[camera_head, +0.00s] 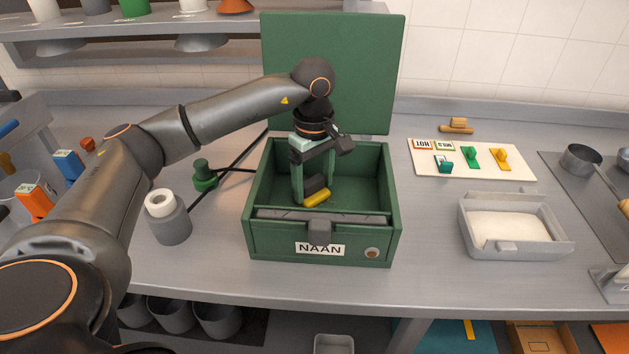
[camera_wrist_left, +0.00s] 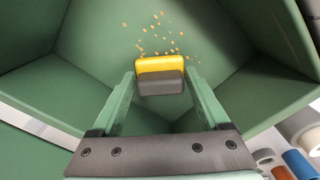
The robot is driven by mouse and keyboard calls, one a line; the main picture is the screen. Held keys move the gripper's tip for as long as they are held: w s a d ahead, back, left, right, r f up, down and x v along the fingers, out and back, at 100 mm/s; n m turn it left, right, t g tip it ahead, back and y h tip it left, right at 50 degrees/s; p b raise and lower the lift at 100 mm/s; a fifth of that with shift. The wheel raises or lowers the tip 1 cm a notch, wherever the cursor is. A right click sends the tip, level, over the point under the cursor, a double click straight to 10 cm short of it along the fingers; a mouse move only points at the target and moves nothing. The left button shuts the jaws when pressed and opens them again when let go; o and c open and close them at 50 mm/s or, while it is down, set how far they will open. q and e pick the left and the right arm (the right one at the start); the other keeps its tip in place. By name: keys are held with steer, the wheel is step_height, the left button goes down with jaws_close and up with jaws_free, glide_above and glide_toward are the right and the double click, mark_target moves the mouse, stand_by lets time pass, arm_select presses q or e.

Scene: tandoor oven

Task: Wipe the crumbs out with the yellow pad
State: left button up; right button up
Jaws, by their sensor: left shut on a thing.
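A yellow pad (camera_head: 316,198) with a dark grey back is inside the open green oven box (camera_head: 325,242) labelled NAAN. It also shows in the left wrist view (camera_wrist_left: 160,64). My left gripper (camera_head: 311,186) reaches down into the box from above and is shut on the pad's dark back (camera_wrist_left: 161,83). The yellow face points away from the fingers. Several orange crumbs (camera_wrist_left: 170,34) lie on the green floor beyond the pad in the left wrist view. The head view does not clearly show the crumbs. My right gripper is not in view.
The green lid (camera_head: 335,70) stands raised behind the box. A grey bottle (camera_head: 168,218) and a green knob-like piece (camera_head: 204,175) stand to the left. A white board with coloured clips (camera_head: 470,160) and a grey tray of white material (camera_head: 510,227) lie to the right.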

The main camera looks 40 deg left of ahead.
arm_select(q)
steer(key=shift+w+d+p, duration=0.15)
steer(key=shift+w+d, duration=0.3)
steer(key=shift+d, duration=0.25)
steer(key=shift+w+d+p, duration=0.15)
steer(key=shift+w+d, duration=0.3)
steer(key=shift+d, duration=0.3)
steer(key=shift+w+d+p, duration=0.15)
steer(key=shift+w+d, duration=0.3)
steer(key=shift+d, duration=0.25)
steer(key=shift+a, duration=0.1)
steer(key=shift+s+a+f, duration=0.1)
steer(key=shift+s+a, duration=0.1)
steer(key=shift+s+a+b, duration=0.2)
steer(key=shift+s+a, duration=0.4)
steer(key=shift+a, duration=0.35)
steer(key=shift+s+a+b, duration=0.15)
steer(key=shift+s+a, duration=0.4)
steer(key=shift+a, duration=0.35)
steer(key=shift+w+d+p, duration=0.1)
steer(key=shift+w+d, duration=0.35)
steer(key=shift+d, duration=0.3)
steer(key=shift+w+d+p, duration=0.15)
steer(key=shift+w+d, duration=0.25)
steer(key=shift+d, duration=0.3)
steer(key=shift+w+d+p, duration=0.1)
steer(key=shift+w+d, duration=0.35)
steer(key=shift+d, duration=0.3)
